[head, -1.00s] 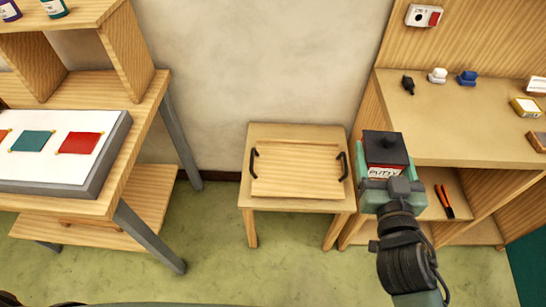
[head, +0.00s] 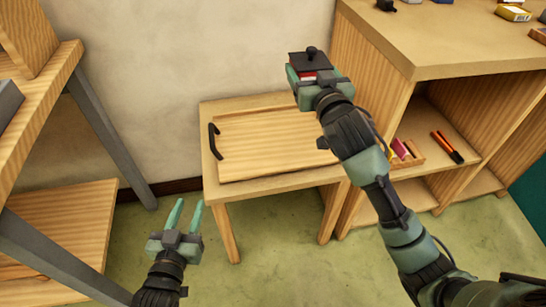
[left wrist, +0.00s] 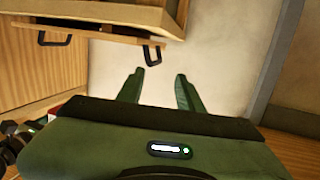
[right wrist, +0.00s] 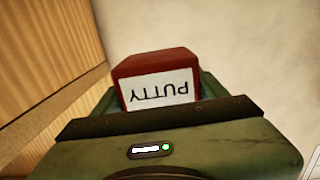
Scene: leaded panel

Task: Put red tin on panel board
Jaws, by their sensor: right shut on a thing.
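In the right wrist view the tin (right wrist: 155,64) shows an upside-down PUTTY label. The wooden board (head: 262,148) lies on a small table, with a black handle at its left; its right end is hidden by my right arm. My left gripper (head: 186,212) is open and empty, low in front and left of the table; the left wrist view shows a black handle (left wrist: 152,55) beyond its fingers.
The small table (head: 215,185) stands between a left bench (head: 60,70) and a right cabinet (head: 430,55). Orange-handled tool (head: 447,146) and small coloured items (head: 402,149) lie on the cabinet's shelf. Most of the board's top is clear.

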